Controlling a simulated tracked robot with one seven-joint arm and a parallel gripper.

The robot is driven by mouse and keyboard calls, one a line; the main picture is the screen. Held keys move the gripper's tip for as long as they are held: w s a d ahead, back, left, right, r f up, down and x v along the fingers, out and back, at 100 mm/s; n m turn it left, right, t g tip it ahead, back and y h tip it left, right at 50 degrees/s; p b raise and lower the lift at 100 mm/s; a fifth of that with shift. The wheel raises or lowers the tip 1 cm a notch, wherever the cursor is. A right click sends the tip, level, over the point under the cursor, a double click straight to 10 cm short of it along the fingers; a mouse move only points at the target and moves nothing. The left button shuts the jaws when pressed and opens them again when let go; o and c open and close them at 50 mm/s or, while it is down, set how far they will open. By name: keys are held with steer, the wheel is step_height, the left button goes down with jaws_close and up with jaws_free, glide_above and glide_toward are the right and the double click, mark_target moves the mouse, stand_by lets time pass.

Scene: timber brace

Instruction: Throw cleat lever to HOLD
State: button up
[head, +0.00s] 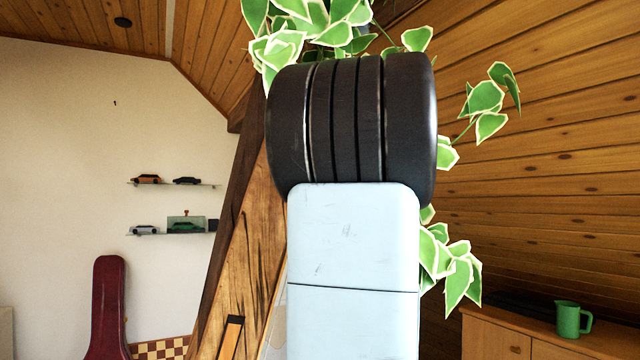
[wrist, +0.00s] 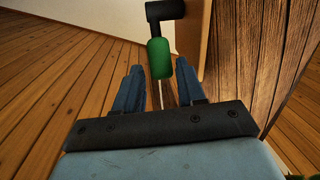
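The cleat lever shows in the wrist view as a black bent arm (wrist: 165,10) with a green cylindrical grip (wrist: 159,58) hanging from it. My gripper (wrist: 160,70) has its two blue fingers spread apart, one on each side of the green grip in the picture. Clear gaps show between the grip and both fingers. I cannot tell how deep the grip lies between them. The timber brace (wrist: 236,60) stands just right of the lever. In the head view my own arm hides the gripper and the lever; the brace (head: 258,240) leans behind the arm.
A leafy plant (head: 485,97) hangs around my arm. Glass shelves with toy cars (head: 187,226) are on the left wall, above a dark red case (head: 108,310). A wooden cabinet (head: 490,335) with a green jug (head: 572,319) stands at right. The plank floor (wrist: 60,85) is clear.

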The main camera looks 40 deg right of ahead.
steer(key=shift+w+d, duration=0.15)
steer(key=shift+w, duration=1.9)
jaws_close()
